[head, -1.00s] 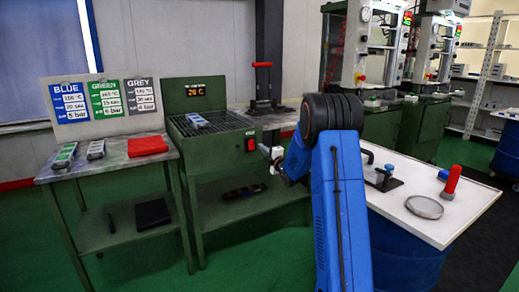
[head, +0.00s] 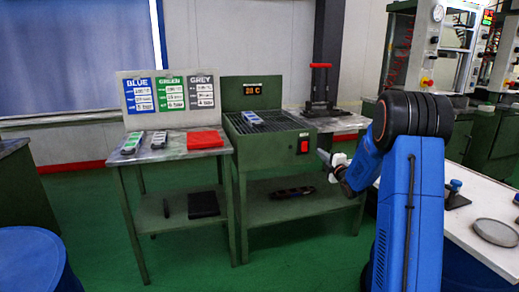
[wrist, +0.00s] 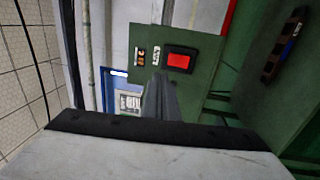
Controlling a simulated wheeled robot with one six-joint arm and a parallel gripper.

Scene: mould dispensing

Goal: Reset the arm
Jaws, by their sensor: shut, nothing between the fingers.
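My blue arm (head: 408,215) stands at the right of the head view, with a black ribbed joint on top. It is bent, with its forearm reaching down and left. My gripper (head: 325,157) points left beside the green heater's right side, above the lower shelf. In the wrist view the two grey fingers of my gripper (wrist: 160,95) lie together, shut with nothing between them. They point towards the green panel with the red button (wrist: 180,60); whether they touch it I cannot tell.
The green heater (head: 270,145) reads 28 C and bears a grey-blue mould (head: 252,118). Left of it, a table (head: 172,153) holds two moulds and a red block (head: 205,140). A white table (head: 490,260) is at right. A blue drum (head: 32,265) stands at lower left. Green floor between is clear.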

